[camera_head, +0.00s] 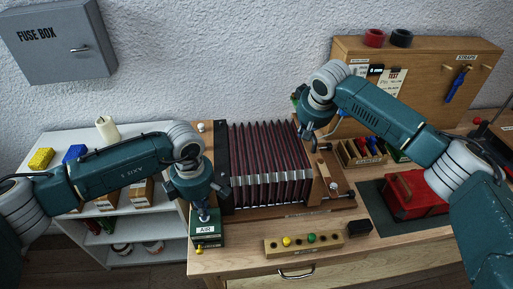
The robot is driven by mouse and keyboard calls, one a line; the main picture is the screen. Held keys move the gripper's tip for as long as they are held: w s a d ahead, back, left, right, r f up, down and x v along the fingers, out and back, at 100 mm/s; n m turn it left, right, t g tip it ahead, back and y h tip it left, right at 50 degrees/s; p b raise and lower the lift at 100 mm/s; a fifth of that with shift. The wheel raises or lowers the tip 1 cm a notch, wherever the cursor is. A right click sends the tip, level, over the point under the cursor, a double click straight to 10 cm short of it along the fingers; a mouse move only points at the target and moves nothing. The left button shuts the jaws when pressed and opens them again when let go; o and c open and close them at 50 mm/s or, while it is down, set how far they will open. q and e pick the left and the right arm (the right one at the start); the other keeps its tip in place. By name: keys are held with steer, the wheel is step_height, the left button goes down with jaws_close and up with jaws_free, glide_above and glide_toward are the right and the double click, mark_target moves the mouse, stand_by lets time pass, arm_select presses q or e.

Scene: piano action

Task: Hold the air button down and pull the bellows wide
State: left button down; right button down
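The bellows (266,165), with dark red folds and pale metal strips along the front, stand partly spread on the bench between a dark left end board (222,165) and a wooden right end frame (322,180). A green box labelled AIR (207,231) sits at the bench's front left. My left gripper (204,212) points down at the top of this box, its narrow fingertips together; they hide the button, so I cannot tell whether it is pressed. My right gripper (312,138) is at the top of the right end frame, by a dark handle; its fingers and grip are unclear.
A wooden block with coloured pegs (303,244) and a small black block (359,228) lie along the front edge. A red box (416,196) on a dark mat (376,198) and a wooden tray (362,152) stand right. A white shelf (118,235) is left.

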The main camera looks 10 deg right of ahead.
steer(key=shift+d, duration=4.05)
steer(key=shift+a, duration=0.25)
steer(key=shift+a, duration=0.85)
step_height(320, 180, up, 7)
